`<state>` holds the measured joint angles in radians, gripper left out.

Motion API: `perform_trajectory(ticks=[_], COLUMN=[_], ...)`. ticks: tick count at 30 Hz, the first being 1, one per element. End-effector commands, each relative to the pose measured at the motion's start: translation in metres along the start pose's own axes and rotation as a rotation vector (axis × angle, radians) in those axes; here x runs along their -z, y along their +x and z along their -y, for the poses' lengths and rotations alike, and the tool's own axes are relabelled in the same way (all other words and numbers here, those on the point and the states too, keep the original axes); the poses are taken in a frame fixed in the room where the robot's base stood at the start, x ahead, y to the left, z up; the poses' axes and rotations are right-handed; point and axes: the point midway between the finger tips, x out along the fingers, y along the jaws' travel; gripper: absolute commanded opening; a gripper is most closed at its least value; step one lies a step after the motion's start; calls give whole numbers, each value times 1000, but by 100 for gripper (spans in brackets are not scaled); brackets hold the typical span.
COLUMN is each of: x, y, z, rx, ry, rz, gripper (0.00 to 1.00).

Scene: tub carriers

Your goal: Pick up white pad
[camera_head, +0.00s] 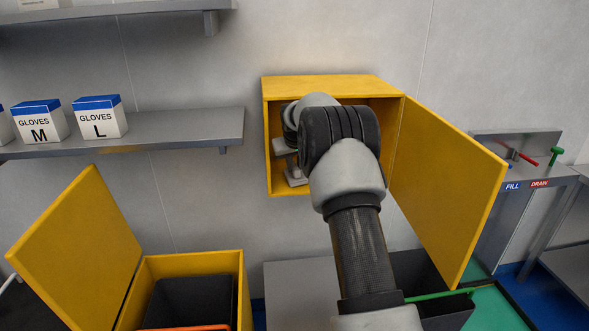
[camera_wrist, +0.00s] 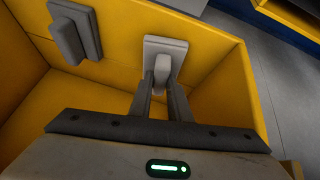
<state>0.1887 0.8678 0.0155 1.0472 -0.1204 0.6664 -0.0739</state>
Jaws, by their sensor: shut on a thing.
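The white pad (camera_wrist: 179,46) is a pale block with a raised grip, inside the yellow cabinet (camera_wrist: 215,80). My gripper (camera_wrist: 162,82) is shut on the pad's raised grip, with one finger on each side of it. A darker grey pad (camera_wrist: 68,38) of similar shape sits to the left in the wrist view, apart from my fingers. In the head view my arm reaches into the open wall cabinet (camera_head: 330,83) and hides most of its inside. A pale grey shape (camera_head: 296,178) shows low inside; I cannot tell which pad it is.
The cabinet door (camera_head: 445,185) stands open to the right of my arm. Below left is an open yellow bin (camera_head: 195,262) with its lid (camera_head: 75,250) raised. A shelf (camera_head: 185,130) with glove boxes (camera_head: 100,120) is at left. A sink unit (camera_head: 515,150) stands at right.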

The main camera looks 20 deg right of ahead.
Motion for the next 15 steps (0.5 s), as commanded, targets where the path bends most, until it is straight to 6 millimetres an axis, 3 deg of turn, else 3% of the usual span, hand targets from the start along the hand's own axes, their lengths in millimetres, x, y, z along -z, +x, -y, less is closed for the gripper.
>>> perform_trajectory(ticks=[4,15], x=[-5,26], y=[-7,-54], z=[-6,-12], rx=[-1,-1], ry=[1,0], rz=[7,0], gripper=[0,0])
